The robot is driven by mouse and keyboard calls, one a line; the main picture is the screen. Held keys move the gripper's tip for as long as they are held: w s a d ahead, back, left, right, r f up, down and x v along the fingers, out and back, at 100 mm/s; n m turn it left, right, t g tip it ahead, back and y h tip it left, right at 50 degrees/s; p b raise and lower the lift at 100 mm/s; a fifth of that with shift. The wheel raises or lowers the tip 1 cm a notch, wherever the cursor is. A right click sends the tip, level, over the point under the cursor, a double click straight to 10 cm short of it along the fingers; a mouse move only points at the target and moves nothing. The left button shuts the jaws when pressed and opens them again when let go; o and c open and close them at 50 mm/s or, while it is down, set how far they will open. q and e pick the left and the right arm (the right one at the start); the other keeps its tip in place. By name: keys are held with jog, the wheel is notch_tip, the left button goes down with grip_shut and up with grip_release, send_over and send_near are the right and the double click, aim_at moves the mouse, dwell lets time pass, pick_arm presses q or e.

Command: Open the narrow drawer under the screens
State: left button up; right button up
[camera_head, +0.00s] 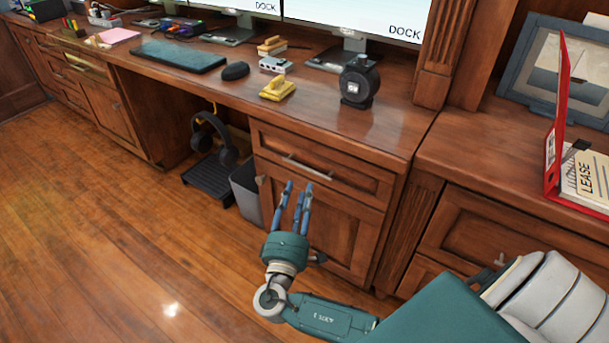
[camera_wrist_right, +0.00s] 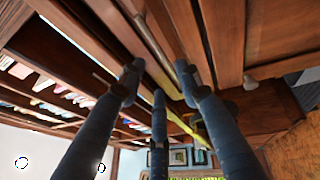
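The narrow drawer (camera_head: 340,178) is in the brown wooden desk below the screens (camera_head: 350,15). Its front looks flush with the desk, so it appears shut. Its metal bar handle (camera_head: 306,168) runs across the front. My right gripper (camera_head: 294,188) is in front of this drawer and a little below the handle, with its blue fingers pointing up and apart. In the right wrist view a metal bar (camera_wrist_right: 153,42), which looks like the handle, lies beyond the spread fingers (camera_wrist_right: 160,85). The fingers are empty; the exact gap to the handle is unclear. My left gripper is out of view.
Below the drawer is a cabinet door (camera_head: 335,235) with a small knob. A grey bin (camera_head: 246,190) and headphones (camera_head: 215,140) stand in the knee space. A black round device (camera_head: 359,82) and a yellow object (camera_head: 277,89) sit on the desktop. The wooden floor at left is clear.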

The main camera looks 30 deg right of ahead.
aim_at(305, 168)
jog(key=x, duration=0.7)
jog(key=shift+w+d, duration=0.25)
grip_shut()
